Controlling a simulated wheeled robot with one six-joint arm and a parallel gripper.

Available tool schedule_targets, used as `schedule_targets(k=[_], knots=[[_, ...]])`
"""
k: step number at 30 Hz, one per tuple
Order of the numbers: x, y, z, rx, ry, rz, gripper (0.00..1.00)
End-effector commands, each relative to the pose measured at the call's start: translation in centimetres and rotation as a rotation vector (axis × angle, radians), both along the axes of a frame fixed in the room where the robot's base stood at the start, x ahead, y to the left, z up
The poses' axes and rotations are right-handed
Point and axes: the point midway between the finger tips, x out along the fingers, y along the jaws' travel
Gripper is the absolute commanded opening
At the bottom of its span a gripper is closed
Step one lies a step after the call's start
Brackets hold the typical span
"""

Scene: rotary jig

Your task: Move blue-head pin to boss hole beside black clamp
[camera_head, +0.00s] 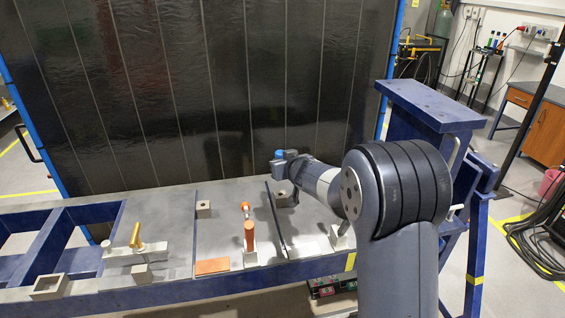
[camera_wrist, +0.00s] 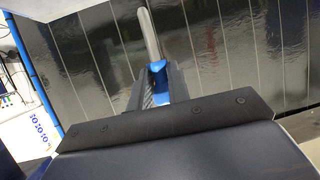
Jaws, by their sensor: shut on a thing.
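The blue-head pin (camera_wrist: 150,35) is held in my gripper (camera_wrist: 157,80), its blue head between the two fingers and its grey shank pointing up and away in the wrist view. In the head view the blue head (camera_head: 280,153) shows at the tip of my gripper (camera_head: 284,163), raised above the bench. Small pale boss blocks stand on the bench: one at the back (camera_head: 203,208), one at the front left (camera_head: 142,273), one at the right (camera_head: 338,238), and one partly behind my gripper (camera_head: 283,198). I cannot clearly make out a black clamp.
A yellow-handled clamp (camera_head: 135,237) stands at the left and an orange-handled clamp (camera_head: 249,235) near the middle. A dark narrow bar (camera_head: 276,222) lies across the bench. A square open tray (camera_head: 49,286) sits front left. A blue post (camera_head: 430,105) rises at the right.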

Motion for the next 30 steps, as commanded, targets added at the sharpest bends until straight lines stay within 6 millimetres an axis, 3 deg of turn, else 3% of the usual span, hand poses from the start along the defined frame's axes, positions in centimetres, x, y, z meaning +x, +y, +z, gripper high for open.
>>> schedule_targets(k=[3,12,30], knots=[[0.0,0.0,-1.8,0.000,0.000,0.000,0.00],[0.0,0.0,-4.1,0.000,0.000,0.000,0.00],[0.0,0.0,-4.5,0.000,0.000,0.000,0.00]])
